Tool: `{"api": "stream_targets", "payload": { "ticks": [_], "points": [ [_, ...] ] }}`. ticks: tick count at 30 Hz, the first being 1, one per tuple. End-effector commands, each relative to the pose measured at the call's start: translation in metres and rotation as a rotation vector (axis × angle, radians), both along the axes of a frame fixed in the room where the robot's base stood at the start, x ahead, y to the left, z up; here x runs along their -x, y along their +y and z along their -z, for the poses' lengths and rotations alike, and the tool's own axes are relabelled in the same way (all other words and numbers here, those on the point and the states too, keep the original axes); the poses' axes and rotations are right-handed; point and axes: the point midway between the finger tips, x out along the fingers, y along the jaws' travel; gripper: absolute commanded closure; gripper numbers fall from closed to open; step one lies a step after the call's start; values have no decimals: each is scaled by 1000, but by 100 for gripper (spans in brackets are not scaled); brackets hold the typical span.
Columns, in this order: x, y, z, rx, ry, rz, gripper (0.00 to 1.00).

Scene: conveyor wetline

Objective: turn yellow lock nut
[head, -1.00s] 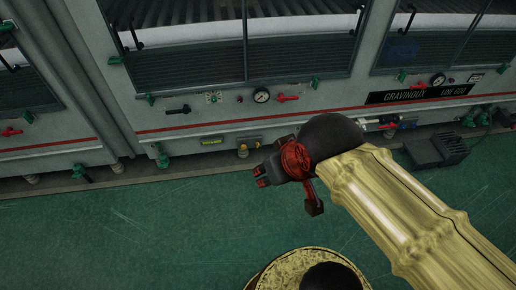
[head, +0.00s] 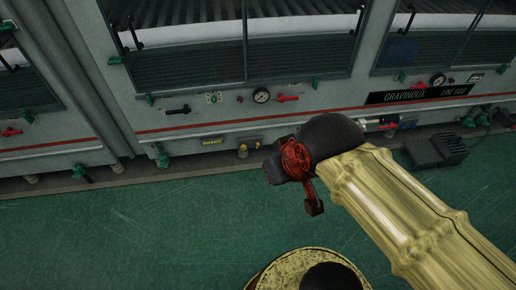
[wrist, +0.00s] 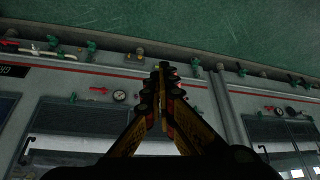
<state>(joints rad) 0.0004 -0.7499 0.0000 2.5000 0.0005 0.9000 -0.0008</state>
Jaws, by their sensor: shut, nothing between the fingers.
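My gripper (head: 270,171) is shut and empty in front of the machine's lower edge in the head view. In the wrist view my gripper (wrist: 166,70) has its two fingers converging at the tips. I cannot clearly identify the yellow lock nut.
A grey machine front (head: 190,122) with a red stripe fills the back, bearing gauges, red handles and green fittings. A dark box (head: 437,150) sits on the floor at right. The green floor (head: 130,225) at left is clear.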

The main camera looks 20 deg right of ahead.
Motion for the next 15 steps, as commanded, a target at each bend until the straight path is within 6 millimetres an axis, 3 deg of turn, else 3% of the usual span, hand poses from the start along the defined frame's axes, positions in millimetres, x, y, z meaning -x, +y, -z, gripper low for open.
{"api": "stream_targets", "payload": {
  "ticks": [15],
  "points": [
    [5, -17, 1, -21, 0, 5, 100]
  ]
}}
